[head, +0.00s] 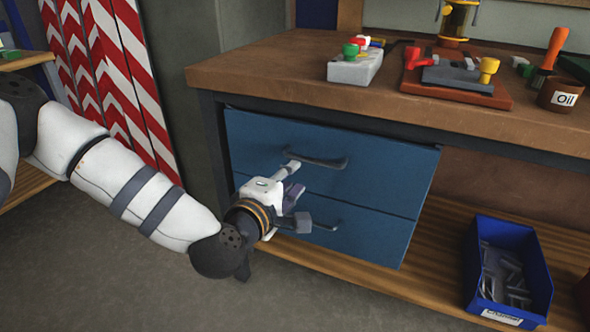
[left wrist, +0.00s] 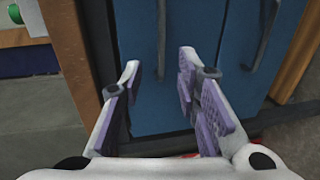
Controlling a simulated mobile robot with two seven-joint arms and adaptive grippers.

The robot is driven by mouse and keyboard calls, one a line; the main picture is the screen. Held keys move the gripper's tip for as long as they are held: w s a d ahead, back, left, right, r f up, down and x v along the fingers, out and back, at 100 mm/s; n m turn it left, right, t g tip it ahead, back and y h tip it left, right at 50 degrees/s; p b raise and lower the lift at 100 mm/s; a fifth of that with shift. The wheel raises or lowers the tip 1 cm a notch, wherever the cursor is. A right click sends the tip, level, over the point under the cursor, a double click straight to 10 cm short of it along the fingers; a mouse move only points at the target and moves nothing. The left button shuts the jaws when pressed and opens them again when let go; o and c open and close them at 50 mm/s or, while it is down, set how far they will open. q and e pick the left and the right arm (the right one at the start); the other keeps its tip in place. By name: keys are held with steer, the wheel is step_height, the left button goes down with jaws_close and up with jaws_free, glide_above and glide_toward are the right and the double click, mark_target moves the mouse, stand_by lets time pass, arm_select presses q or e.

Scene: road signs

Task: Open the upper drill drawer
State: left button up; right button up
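The upper drill drawer (head: 262,142) is blue and shut, with a dark bar handle (head: 325,162) on its front. The lower drawer (head: 370,228) below it is also shut and has a like handle (head: 326,228), partly hidden by my gripper. My left gripper (head: 298,192) is open and empty in front of the drawers, with one finger close to the upper handle's left end. In the left wrist view, the upper handle (left wrist: 161,38) lies ahead between the open fingers; whether they touch it I cannot tell. The lower handle (left wrist: 266,36) is right of them. My right gripper is out of view.
The wooden workbench top (head: 270,75) overhangs the drawers and bears a grey block with coloured knobs (head: 354,68), a red board with tools (head: 455,92) and an oil tin (head: 562,96). A blue bin (head: 507,270) stands on the lower shelf at right.

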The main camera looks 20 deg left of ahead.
mark_target(313, 162)
arm_select(q)
steer(key=w, duration=0.3)
steer(key=w+f+b, duration=0.1)
steer(key=w, duration=0.3)
steer(key=w+d+f, duration=0.1)
steer(key=w, duration=0.3)
steer(key=shift+w+f, duration=0.25)
jaws_close()
